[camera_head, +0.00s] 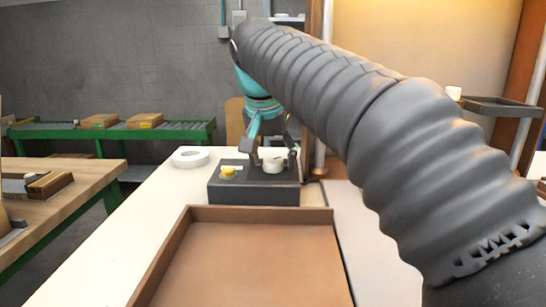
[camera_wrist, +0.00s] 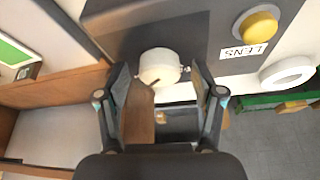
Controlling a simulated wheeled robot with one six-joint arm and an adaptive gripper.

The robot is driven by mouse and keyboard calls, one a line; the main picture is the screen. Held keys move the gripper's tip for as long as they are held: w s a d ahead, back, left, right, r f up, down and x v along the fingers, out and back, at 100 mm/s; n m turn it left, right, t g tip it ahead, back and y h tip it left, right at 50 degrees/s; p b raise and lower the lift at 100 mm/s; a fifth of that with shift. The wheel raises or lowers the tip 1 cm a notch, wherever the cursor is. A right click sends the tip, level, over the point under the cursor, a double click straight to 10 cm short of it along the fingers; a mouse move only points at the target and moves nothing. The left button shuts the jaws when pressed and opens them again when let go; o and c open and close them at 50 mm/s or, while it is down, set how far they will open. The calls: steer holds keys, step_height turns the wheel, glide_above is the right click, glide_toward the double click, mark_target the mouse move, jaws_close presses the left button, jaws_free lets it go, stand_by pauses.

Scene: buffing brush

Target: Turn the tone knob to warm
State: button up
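The cream round knob (camera_head: 272,165) stands on top of the dark grey box (camera_head: 240,197), at its right side. In the wrist view the knob (camera_wrist: 160,66) lies between the two fingers. My gripper (camera_head: 273,160) points down over it, one finger on each side. In the wrist view my gripper (camera_wrist: 162,80) is open, with gaps between the fingers and the knob. A small dark mark shows at the knob's edge. I cannot read any warm marking; the fingers hide part of the box top.
A brown tray (camera_head: 250,214) stands in front of the box. Green conveyors with cardboard boxes (camera_head: 145,121) are behind left.

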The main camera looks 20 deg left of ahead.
steer(key=shift+r, duration=0.1)
steer(key=v, duration=1.1)
steer(key=shift+r, duration=0.4)
steer(key=shift+s+d, duration=0.1)
steer(key=shift+s, duration=0.05)
